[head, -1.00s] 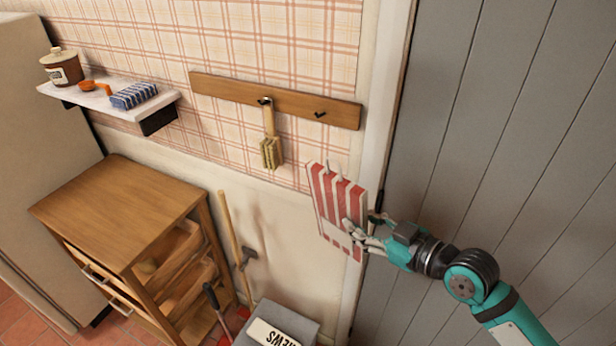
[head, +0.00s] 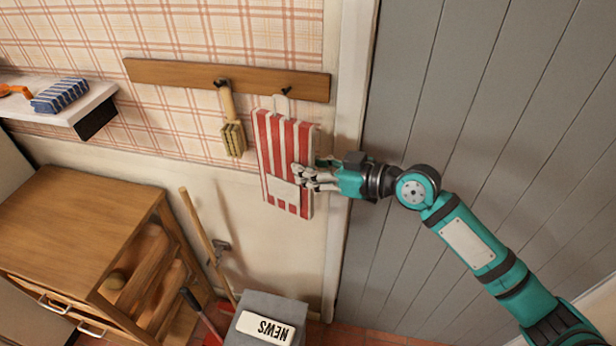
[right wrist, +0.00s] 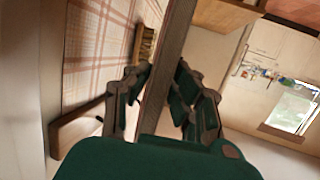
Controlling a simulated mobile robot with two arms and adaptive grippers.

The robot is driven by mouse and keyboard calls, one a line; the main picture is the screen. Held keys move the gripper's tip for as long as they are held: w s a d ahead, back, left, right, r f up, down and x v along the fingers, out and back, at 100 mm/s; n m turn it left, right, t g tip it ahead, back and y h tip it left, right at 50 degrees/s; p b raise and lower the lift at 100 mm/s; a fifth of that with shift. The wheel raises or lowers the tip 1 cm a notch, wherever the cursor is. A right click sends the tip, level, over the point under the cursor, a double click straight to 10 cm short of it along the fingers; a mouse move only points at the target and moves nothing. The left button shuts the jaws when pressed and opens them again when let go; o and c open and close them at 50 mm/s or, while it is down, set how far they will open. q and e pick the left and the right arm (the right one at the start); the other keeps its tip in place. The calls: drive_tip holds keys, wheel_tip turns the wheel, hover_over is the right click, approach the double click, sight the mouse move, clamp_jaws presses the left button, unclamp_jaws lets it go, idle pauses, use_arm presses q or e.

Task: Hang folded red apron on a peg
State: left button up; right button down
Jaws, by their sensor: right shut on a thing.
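The folded red and white striped apron (head: 277,148) hangs upright in my right gripper (head: 308,178), which is shut on its right edge in the head view. A pale loop (head: 281,103) stands up from its top edge, close below the right peg (head: 287,91) on the wooden rail (head: 180,76). I cannot tell whether the loop touches that peg. In the right wrist view the apron (right wrist: 165,70) shows edge-on between the fingers. My left gripper is out of view.
A brush (head: 232,130) hangs from the rail's other visible peg, just left of the apron. A shelf (head: 75,110) is on the wall at left. Below are a wooden cabinet (head: 75,215), a long handle (head: 205,235) and a grey box (head: 260,308) labelled NEWS. A grey door (head: 450,120) is at right.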

drive_tip(key=w, duration=0.1)
drive_tip(key=w+a, duration=0.1)
drive_tip(key=w+b, duration=0.1)
drive_tip(key=shift+w+a+f, duration=0.15)
drive_tip(key=shift+f, duration=0.2)
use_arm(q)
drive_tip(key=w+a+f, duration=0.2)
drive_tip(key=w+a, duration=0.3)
use_arm(e)
drive_tip(key=shift+d, duration=0.25)
drive_tip(key=shift+d+r+b, duration=0.1)
drive_tip(key=shift+d+b, duration=0.2)
drive_tip(key=shift+b, duration=0.15)
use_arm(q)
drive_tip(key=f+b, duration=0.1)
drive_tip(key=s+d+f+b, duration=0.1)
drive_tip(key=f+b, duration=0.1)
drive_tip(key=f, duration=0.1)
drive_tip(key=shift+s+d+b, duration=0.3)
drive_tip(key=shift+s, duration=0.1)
use_arm(e)
drive_tip(key=w, duration=0.1)
drive_tip(key=w+d, duration=0.1)
drive_tip(key=w+f, duration=0.1)
drive_tip(key=shift+w+d, duration=0.2)
drive_tip(key=shift+w, duration=0.15)
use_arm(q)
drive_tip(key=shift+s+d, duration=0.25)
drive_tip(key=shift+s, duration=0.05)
